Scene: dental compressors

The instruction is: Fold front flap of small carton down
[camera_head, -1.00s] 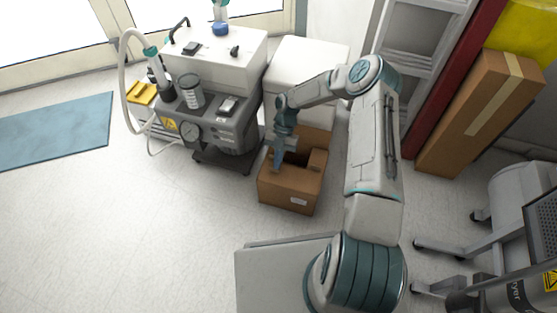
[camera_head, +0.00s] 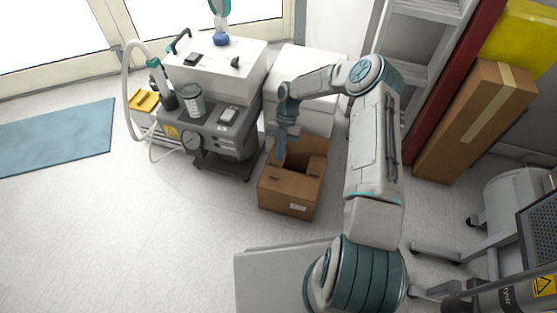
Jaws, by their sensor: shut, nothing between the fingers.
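The small brown carton (camera_head: 288,203) stands on the floor in front of the white unit, with a label low on its front face. Its top is at least partly open, and the inside looks dark. A strip of cardboard lies along the front of the opening; I cannot tell clearly whether this is the front flap or the carton's wall. Cardboard also shows at the back and right of the opening.
A grey and white compressor unit (camera_head: 215,120) with a hose stands close on the left. A white box-shaped unit (camera_head: 305,75) is behind the carton. The floor in front and left is clear.

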